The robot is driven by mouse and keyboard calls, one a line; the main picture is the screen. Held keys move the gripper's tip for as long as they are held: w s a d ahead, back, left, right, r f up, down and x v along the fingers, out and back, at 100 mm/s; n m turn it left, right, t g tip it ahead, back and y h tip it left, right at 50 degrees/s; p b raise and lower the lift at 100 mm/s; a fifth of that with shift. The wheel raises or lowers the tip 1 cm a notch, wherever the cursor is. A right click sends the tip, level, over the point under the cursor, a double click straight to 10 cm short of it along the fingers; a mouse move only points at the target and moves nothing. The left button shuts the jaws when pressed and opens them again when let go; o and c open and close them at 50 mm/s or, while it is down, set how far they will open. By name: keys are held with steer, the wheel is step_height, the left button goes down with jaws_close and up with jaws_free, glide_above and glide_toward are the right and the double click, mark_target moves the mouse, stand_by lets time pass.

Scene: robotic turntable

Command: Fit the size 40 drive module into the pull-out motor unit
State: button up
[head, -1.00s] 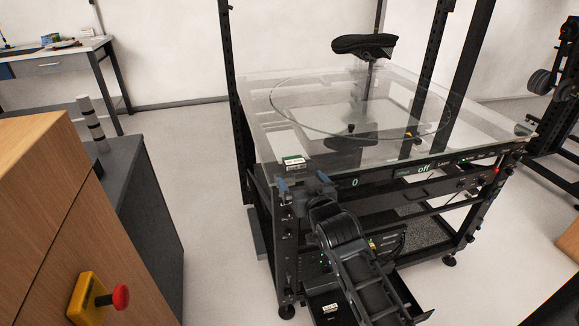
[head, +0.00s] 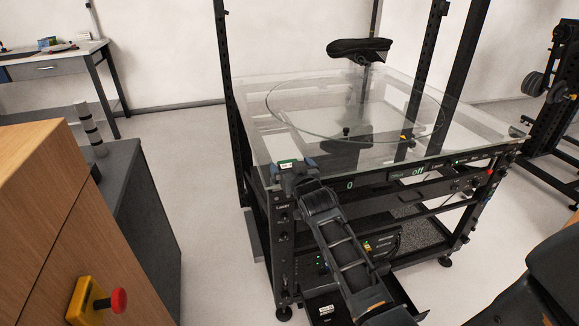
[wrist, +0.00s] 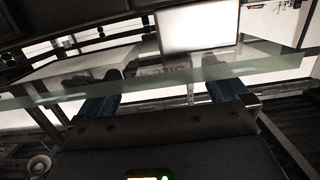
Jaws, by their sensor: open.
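A small labelled block (head: 287,164), with green and white on its face, is at the front left corner of the glass tabletop; I take it for the size 40 drive module. My gripper (head: 292,168) is open at that corner, its blue fingertips to either side of the block. Contact cannot be told. The pull-out motor unit (head: 325,310) is a dark, pulled-out tray low at the turntable's front, partly hidden behind my arm.
A wooden cabinet (head: 45,190) with a red emergency button (head: 118,300) stands at left. Floor between cabinet and turntable is clear.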

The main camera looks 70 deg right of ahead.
steer(key=c, duration=1.1)
steer(key=shift+r, duration=0.1)
